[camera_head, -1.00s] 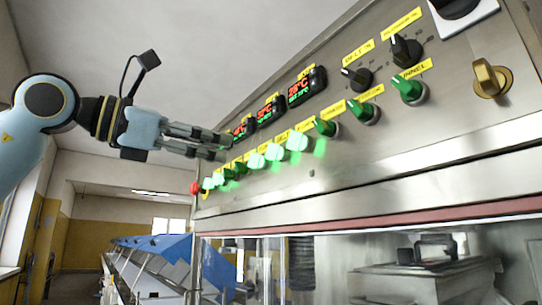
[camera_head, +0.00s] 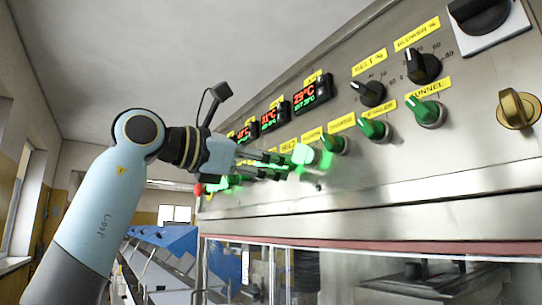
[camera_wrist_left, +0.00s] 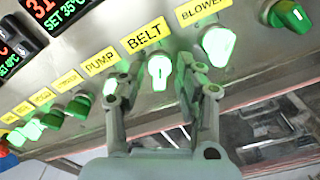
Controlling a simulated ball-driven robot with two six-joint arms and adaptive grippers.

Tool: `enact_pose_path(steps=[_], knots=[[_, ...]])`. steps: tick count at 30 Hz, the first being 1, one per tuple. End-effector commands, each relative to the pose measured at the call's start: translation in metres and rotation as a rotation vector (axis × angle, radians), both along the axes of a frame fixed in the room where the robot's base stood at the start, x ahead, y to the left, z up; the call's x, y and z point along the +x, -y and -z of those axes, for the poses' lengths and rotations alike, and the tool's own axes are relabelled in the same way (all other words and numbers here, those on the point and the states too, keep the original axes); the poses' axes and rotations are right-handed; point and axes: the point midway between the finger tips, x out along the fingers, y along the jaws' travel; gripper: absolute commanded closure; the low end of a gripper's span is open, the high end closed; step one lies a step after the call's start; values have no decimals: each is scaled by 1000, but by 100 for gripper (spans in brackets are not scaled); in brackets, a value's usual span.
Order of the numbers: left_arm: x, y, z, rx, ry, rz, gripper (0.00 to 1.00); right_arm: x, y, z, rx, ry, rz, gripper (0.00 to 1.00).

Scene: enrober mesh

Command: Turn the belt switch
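The belt switch (camera_wrist_left: 159,70) is a lit green-white knob under the yellow BELT label (camera_wrist_left: 147,36) in the left wrist view. My left gripper (camera_wrist_left: 153,84) is open, with one finger on each side of this knob; I cannot tell whether either touches it. In the head view my left gripper (camera_head: 284,166) reaches the row of knobs from the left. Its fingers hide the belt switch there, below the BELT label (camera_head: 289,143). My right gripper is in neither view.
The lit blower switch (camera_wrist_left: 218,44) is close to the right finger, and the lit pump switch (camera_wrist_left: 110,86) is by the left one. Unlit green knobs (camera_head: 375,128), black dials (camera_head: 423,66) and temperature displays (camera_head: 312,92) share the sloping steel panel. A red button (camera_head: 198,189) is at its far end.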

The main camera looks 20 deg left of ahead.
Motion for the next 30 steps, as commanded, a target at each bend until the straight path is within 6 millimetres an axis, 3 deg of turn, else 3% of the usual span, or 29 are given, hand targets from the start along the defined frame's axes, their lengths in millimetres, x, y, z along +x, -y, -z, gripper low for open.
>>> enact_pose_path(steps=[8, 17, 30], knots=[[1, 1, 1, 1, -1, 0, 65, 0, 0, 0, 0, 0, 0, 60], [1, 1, 1, 0, -2, 0, 100, 4, 1, -1, -2, 7, 0, 60], [1, 1, 0, -57, -46, 0, 100, 5, 2, -3, -3, 8, -1, 60]])
